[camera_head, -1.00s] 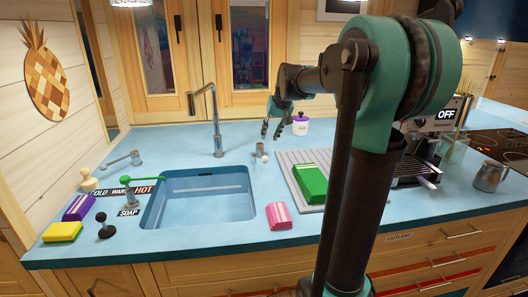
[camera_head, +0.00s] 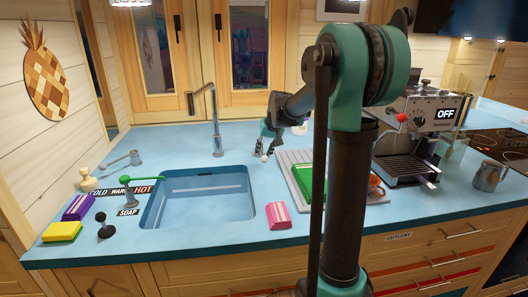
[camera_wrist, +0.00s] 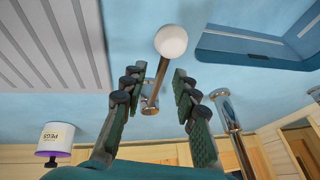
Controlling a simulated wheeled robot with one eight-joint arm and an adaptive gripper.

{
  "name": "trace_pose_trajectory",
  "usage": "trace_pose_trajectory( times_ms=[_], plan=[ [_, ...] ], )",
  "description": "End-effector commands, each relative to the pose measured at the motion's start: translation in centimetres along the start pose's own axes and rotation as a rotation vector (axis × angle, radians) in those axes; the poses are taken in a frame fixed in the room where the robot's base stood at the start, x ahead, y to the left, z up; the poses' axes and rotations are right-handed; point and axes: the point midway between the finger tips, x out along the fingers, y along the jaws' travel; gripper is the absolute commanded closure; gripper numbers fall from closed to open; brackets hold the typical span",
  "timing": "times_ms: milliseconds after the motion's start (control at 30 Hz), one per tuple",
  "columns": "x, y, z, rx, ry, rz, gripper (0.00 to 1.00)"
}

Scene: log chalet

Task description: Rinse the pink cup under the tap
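The tall grey tap (camera_head: 216,125) stands behind the blue sink (camera_head: 200,206), its spout bent to the left. No water shows. To its right is a short metal lever with a white ball tip (camera_head: 264,158). My gripper (camera_head: 262,145) is over this lever. In the wrist view my gripper (camera_wrist: 158,85) is open, with a finger on each side of the lever's rod and the white ball (camera_wrist: 171,41) beyond the fingertips. I cannot make out a pink cup. A pink-and-white striped block (camera_head: 278,215), perhaps a folded cloth, lies right of the sink.
A green-handled lever (camera_head: 129,181) points at the HOT label. Left lie a purple block (camera_head: 78,207), yellow sponge (camera_head: 62,231) and black knob (camera_head: 104,226). A grey ribbed board (camera_head: 293,185) with a green block is partly behind my arm. The coffee machine (camera_head: 415,130) stands right.

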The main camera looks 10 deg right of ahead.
Motion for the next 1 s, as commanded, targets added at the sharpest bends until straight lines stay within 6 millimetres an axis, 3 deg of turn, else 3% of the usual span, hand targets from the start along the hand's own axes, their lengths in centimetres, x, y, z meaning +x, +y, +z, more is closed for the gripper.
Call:
trace_pose_trajectory(
  times_ms=[33,233,633,1000],
  plan=[
    [0.0,0.0,0.0,0.000,0.000,0.000,0.78],
    [0.0,0.0,0.0,0.000,0.000,0.000,1.00],
    [-0.1,0.0,-0.1,0.001,-0.004,0.000,1.00],
    [-1.1,-0.3,-1.1,0.024,-0.131,0.011,1.00]
  ],
)
